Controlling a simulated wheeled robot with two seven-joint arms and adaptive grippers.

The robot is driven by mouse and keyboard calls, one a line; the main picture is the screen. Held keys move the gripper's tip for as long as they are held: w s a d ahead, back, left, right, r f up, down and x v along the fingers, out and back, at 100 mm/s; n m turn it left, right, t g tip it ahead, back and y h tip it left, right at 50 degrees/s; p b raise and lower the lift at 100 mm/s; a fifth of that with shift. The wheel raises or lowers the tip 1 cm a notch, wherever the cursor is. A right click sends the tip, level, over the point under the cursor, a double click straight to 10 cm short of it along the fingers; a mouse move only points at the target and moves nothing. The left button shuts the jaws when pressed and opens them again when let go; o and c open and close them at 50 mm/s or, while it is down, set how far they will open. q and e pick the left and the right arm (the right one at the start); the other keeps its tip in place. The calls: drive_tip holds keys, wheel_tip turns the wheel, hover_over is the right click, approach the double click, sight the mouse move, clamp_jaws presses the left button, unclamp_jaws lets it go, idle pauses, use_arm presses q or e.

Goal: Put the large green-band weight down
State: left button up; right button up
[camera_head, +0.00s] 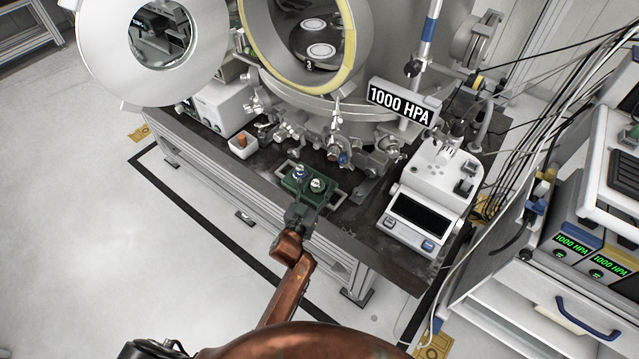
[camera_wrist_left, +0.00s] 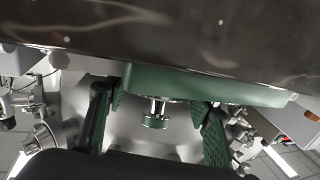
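A green tray (camera_head: 325,199) lies near the front edge of the dark bench. A silver weight with a green band (camera_head: 316,185) and a silver weight with a blue band (camera_head: 299,173) stand on it. My left gripper (camera_head: 299,211) is at the tray's near side, close to the green-band weight. The left wrist view appears upside down and shows the tray edge (camera_wrist_left: 200,86). A silver and green knobbed piece (camera_wrist_left: 155,118), apparently the green-band weight, is between the spread fingers, with gaps on both sides. Its base is hidden. My right gripper is not in view.
A vacuum chamber (camera_head: 362,50) with its round door open stands behind the tray. A white instrument with a display (camera_head: 425,190) is at right. Metal fittings (camera_head: 345,150) crowd the space behind the tray.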

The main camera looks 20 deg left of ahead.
use_arm(q)
drive_tip(key=shift+o, duration=0.3)
drive_tip(key=shift+r, duration=0.2)
